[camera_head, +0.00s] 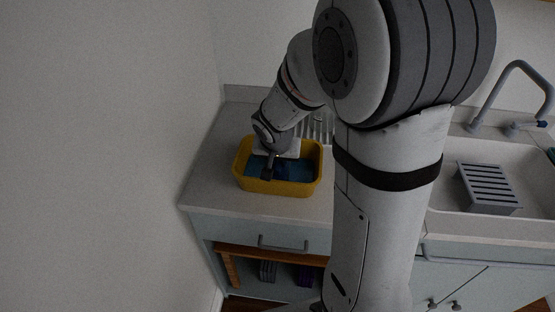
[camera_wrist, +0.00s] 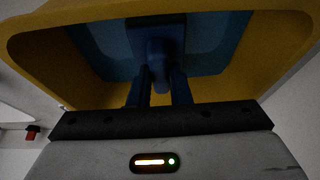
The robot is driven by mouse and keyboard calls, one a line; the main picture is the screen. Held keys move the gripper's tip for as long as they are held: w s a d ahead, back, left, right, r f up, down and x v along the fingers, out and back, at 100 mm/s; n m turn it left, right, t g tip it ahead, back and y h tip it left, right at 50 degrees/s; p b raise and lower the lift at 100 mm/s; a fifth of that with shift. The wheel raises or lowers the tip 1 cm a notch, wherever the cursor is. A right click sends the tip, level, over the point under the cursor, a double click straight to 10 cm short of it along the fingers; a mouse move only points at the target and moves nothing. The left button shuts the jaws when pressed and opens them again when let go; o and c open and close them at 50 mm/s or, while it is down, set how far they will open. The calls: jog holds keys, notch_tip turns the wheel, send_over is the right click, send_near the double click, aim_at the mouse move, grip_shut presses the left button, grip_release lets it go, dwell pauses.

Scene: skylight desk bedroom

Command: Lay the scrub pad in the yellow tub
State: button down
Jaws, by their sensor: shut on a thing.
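The yellow tub (camera_head: 308,180) stands on the counter left of the sink, with a blue inside bottom. Its yellow wall (camera_wrist: 60,65) also fills much of the wrist view. My gripper (camera_head: 268,176) reaches down inside the tub, its fingers pointing at the bottom. In the wrist view my gripper (camera_wrist: 158,88) is shut on the knob-like grip of a dark blue pad (camera_wrist: 174,28), which looks like the scrub pad. The pad lies over the blue bottom in that view; I cannot tell whether it touches it. The head view barely shows the pad.
A sink with a grey slatted rack (camera_head: 488,188) and a faucet (camera_head: 518,85) is at the right. Bare counter (camera_head: 215,160) lies left of the tub, beside the wall. My arm hides the counter between tub and sink. A drawer (camera_head: 270,236) is below.

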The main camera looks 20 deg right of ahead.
jog(key=shift+f+b, duration=0.4)
jog(key=shift+b, duration=0.05)
jog(key=c, duration=1.3)
grip_release()
jog(key=shift+o, duration=0.2)
jog(key=w+d+r+p+v, duration=0.1)
jog(key=p+v, duration=0.5)
jog(key=v, duration=1)
jog(key=shift+w+d+r, duration=0.2)
jog(key=shift+w+r, duration=0.05)
jog(key=shift+w, duration=0.6)
jog(key=s+d+r+n+g+y, duration=0.1)
jog(key=s+n, duration=0.3)
jog(key=s, duration=1.2)
jog(key=shift+s+n+y, duration=0.3)
jog(key=shift+s+y, duration=0.05)
jog(key=shift+y, duration=0.05)
